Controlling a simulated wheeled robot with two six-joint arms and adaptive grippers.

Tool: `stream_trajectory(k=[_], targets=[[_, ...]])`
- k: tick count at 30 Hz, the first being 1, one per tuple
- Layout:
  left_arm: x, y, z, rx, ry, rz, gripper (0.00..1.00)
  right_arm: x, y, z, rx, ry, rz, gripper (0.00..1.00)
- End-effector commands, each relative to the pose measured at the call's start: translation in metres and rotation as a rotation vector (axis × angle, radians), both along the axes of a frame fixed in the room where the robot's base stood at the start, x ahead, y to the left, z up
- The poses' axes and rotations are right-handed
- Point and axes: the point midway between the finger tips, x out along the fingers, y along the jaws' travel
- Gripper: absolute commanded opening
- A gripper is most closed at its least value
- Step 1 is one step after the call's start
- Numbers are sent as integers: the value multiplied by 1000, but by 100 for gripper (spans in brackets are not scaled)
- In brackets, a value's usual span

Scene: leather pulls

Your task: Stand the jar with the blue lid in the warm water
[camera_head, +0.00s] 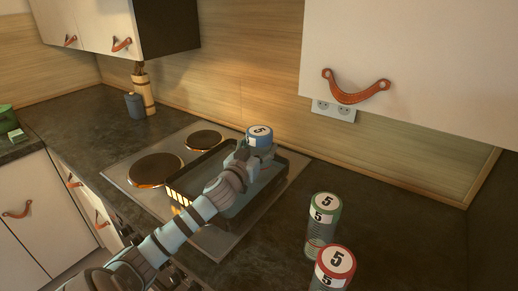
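The jar with the blue lid (259,133) is at the far end of a dark rectangular pan (176,189) on the hob. Its lid faces up with a white "5" label, and it looks upright. My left gripper (257,154) is at the jar just below the lid, its fingers closed around it. The gripper hides most of the jar's body, so I cannot tell whether its base touches the pan's bottom. The water (257,196) shows as a grey-blue surface inside the pan. My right gripper is out of view.
A green-lidded jar (323,229) and a red-lidded jar (334,268) stand on the dark counter (404,235) at right. Hot plates (155,169) lie left of the pan. A wall cupboard (425,60) overhangs at right. A grey cup (134,106) stands at the back left.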

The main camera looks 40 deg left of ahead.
Motion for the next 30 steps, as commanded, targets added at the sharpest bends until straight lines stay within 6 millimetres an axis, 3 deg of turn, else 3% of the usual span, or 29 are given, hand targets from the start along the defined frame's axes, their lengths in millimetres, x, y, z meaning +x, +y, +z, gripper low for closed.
stream_trajectory(k=[1,2,5,17,27,30], targets=[[0,0,1,2,-2,-1,6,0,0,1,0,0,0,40],[0,0,0,0,1,0,63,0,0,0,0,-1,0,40],[0,0,0,0,1,0,79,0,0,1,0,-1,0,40],[-5,-1,0,1,3,1,81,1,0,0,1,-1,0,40],[-63,-20,0,6,5,-1,81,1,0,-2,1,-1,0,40],[-71,-22,1,2,2,0,81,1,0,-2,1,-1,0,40]])
